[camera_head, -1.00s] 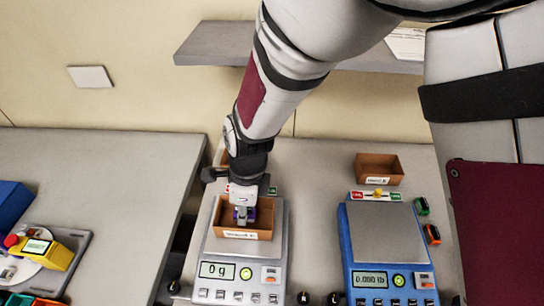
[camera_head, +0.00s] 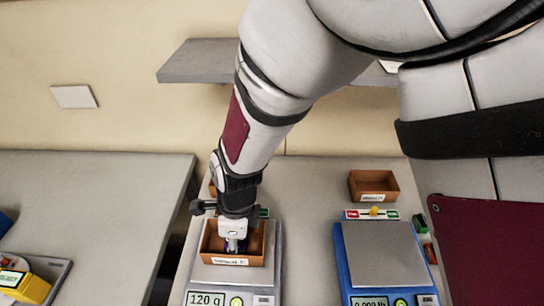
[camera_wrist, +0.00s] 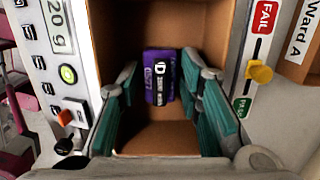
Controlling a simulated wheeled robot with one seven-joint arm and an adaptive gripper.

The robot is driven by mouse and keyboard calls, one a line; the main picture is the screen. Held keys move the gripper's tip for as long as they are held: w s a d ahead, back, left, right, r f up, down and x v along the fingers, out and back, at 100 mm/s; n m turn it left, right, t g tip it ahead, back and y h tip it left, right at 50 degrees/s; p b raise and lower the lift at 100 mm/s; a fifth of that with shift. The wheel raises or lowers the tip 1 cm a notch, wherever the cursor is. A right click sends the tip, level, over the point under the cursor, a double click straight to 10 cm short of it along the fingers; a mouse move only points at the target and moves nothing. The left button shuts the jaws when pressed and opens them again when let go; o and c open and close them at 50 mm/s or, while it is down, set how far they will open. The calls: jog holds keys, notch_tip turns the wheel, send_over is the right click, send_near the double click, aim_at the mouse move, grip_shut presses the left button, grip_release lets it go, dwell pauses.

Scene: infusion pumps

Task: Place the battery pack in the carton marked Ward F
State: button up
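The purple battery pack (camera_wrist: 161,76) with a dark label lies on the floor of an open brown carton (camera_wrist: 160,140) in the wrist view. In the head view this carton (camera_head: 231,261) stands on the silver scale (camera_head: 274,262); its front label is too blurred to read. My gripper (camera_head: 234,244) reaches down into the carton. Its teal-padded fingers (camera_wrist: 163,98) are open on either side of the battery pack, with gaps showing. The silver scale's display reads 120 g.
A blue scale (camera_head: 383,255) with an empty plate stands to the right. Another brown carton (camera_head: 374,185) is behind it. A carton labelled Ward A (camera_wrist: 301,45) and a PASS/FAIL slider (camera_wrist: 259,72) show in the wrist view. A grey shelf (camera_head: 205,62) is on the wall.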

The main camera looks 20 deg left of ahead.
notch_tip(320, 180, up, 12)
jog(key=d, duration=0.2)
jog(key=w+d+r+n+t, duration=0.1)
jog(key=w+d+r+n, duration=0.3)
jog(key=d+r, duration=0.5)
jog(key=s+d+r+n+t, duration=0.1)
jog(key=s+d+r+n, duration=0.1)
jog(key=d, duration=0.7)
jog(key=s+d+r+n+t+h, duration=0.1)
jog(key=s+d+r+n+t, duration=0.1)
jog(key=d+n, duration=0.3)
jog(key=s+d+r+n+t, duration=0.2)
jog(key=d+r+n, duration=0.1)
jog(key=d, duration=1)
jog(key=shift+s+d+r, duration=0.15)
jog(key=shift+d+r, duration=0.25)
jog(key=shift+r, duration=0.45)
